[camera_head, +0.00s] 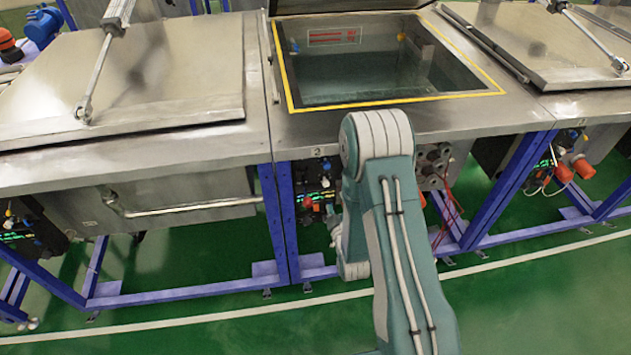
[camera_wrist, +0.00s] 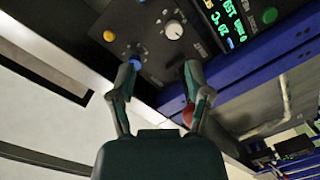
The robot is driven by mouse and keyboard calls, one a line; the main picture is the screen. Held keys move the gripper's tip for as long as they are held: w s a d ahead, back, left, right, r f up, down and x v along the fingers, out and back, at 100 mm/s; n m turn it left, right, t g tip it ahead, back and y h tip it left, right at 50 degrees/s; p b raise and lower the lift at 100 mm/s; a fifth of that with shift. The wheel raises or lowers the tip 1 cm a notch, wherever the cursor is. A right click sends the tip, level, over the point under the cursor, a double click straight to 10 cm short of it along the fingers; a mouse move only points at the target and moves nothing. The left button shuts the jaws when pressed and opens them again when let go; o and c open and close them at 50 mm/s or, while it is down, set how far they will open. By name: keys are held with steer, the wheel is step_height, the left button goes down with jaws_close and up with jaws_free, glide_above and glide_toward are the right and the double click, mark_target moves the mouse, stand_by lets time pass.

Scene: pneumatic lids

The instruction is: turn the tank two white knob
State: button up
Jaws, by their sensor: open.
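The white knob (camera_wrist: 173,29) sits on a dark control panel (camera_wrist: 155,72) in the wrist view, beyond my fingertips and slightly right of the middle between them. My gripper (camera_wrist: 161,72) is open, its two fingers spread towards the panel, with nothing held between them. The left fingertip overlaps a blue knob (camera_wrist: 134,61) in the picture; I cannot tell whether they touch. In the head view the middle tank's panel (camera_head: 312,195) is under its front edge, left of my arm. My arm hides my gripper there.
The wrist view also shows a yellow button (camera_wrist: 109,36), a green lit display (camera_wrist: 228,20) and a red part (camera_wrist: 188,113) by the right finger. The middle tank (camera_head: 285,121) has its lid raised. Blue frame legs (camera_head: 282,220) stand beside the panel. Green floor in front is clear.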

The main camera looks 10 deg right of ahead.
mark_target(326, 186)
steer(key=shift+n+t, duration=0.4)
steer(key=shift+n, duration=0.1)
steer(key=w, duration=0.3)
steer(key=w+a+f, duration=0.1)
steer(key=w, duration=0.2)
steer(key=w+f, duration=0.1)
steer(key=w, duration=0.2)
steer(key=shift+w+a+f, duration=0.15)
steer(key=shift+w, duration=0.1)
jaws_close()
